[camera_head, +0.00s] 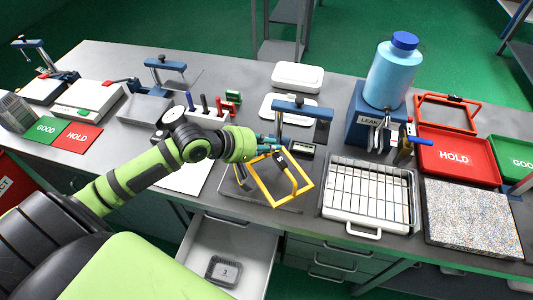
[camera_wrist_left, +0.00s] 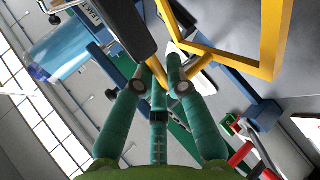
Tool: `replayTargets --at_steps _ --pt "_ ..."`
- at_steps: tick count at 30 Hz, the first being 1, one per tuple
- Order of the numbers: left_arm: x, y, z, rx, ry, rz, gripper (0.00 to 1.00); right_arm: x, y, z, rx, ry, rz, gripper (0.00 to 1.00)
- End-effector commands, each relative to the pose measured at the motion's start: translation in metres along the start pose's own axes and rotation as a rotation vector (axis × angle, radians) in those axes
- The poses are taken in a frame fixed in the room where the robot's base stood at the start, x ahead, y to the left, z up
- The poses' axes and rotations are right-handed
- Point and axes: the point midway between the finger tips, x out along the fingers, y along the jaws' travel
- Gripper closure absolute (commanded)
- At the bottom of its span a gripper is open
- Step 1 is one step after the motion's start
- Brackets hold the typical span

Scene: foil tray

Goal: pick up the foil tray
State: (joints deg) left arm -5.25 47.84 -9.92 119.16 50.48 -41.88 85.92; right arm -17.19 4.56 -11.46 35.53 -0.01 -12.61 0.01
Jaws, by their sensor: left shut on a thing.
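A small grey square tray (camera_head: 223,271) with rounded corners lies in the open white drawer (camera_head: 190,241) below the bench front. It looks like the foil tray, but its material is hard to tell at this size. My left gripper (camera_head: 271,146) is above the bench, up and to the right of that drawer. In the left wrist view its teal fingers (camera_wrist_left: 160,82) are closed at a yellow frame (camera_wrist_left: 221,54), which also shows in the head view (camera_head: 304,190), tilted above a dark plate. The grey tray is not visible in the wrist view. My right gripper is not in view.
A wire-grid tray (camera_head: 328,205) with a white handle stands right of the yellow frame. Further right are a granite-like block (camera_head: 470,216) and a red HOLD tray (camera_head: 455,157). A blue bottle (camera_head: 391,73) stands behind. Part of the drawer floor around the grey tray is bare.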

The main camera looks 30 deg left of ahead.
Motion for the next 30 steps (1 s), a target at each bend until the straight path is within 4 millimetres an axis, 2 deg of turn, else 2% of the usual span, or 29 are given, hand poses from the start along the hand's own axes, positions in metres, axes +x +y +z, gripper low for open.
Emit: replayTargets --at_steps 5,12,23,24,25,26,30 --pt "0.001 -0.01 -0.008 -0.002 0.002 0.001 1.0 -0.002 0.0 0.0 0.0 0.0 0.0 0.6" --pt "0.019 -0.036 -0.009 -0.002 0.002 0.002 1.0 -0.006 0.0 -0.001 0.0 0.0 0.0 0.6" --pt "0.022 -0.041 -0.008 0.0 0.002 0.003 1.0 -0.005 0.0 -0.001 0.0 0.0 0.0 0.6" --pt "0.022 -0.041 -0.008 0.001 0.002 0.001 0.78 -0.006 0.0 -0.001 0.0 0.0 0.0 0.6" --pt "0.022 -0.041 -0.008 0.001 0.002 0.001 0.66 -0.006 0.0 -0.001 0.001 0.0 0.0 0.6" --pt "0.022 -0.041 -0.008 0.001 0.002 0.001 0.62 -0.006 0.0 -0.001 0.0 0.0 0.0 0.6" --pt "0.022 -0.041 -0.008 0.001 0.002 0.001 0.62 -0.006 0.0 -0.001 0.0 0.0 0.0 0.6"
